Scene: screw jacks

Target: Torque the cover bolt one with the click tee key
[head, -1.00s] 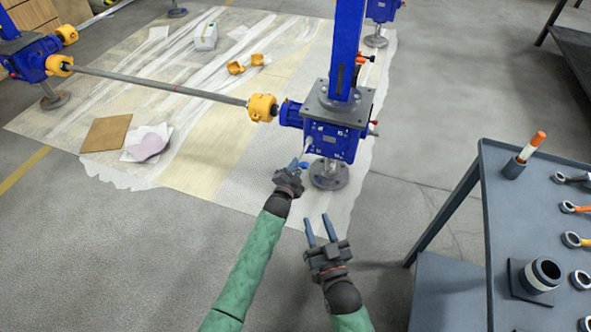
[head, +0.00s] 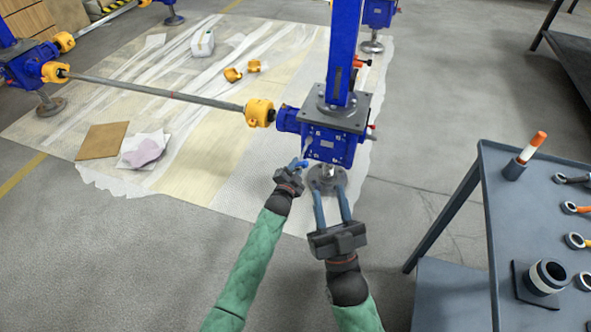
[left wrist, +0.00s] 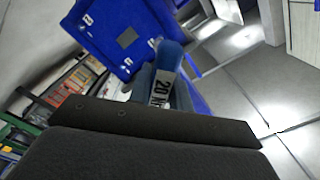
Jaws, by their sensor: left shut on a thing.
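The blue screw jack gearbox (head: 333,140) stands on a round grey foot, with a cover plate and small bolts on its front face. The cover (left wrist: 112,32) also shows large in the left wrist view, with bolts near its corners. My left gripper (head: 296,173) is shut on the blue tee key (head: 301,163), just in front of the cover's lower left. The key's pale shaft points up at the cover; whether it sits on a bolt I cannot tell. A "20 N" label (left wrist: 160,88) shows on the key. My right gripper (head: 332,197) is open and empty below the gearbox.
A grey tool table (head: 495,235) with an orange-handled tool (head: 532,147), several ring-shaped tools and a dark cup (head: 546,276) stands at right. A shaft (head: 160,91) with yellow couplings runs left from the gearbox. A brown board (head: 102,141) lies on the floor sheet.

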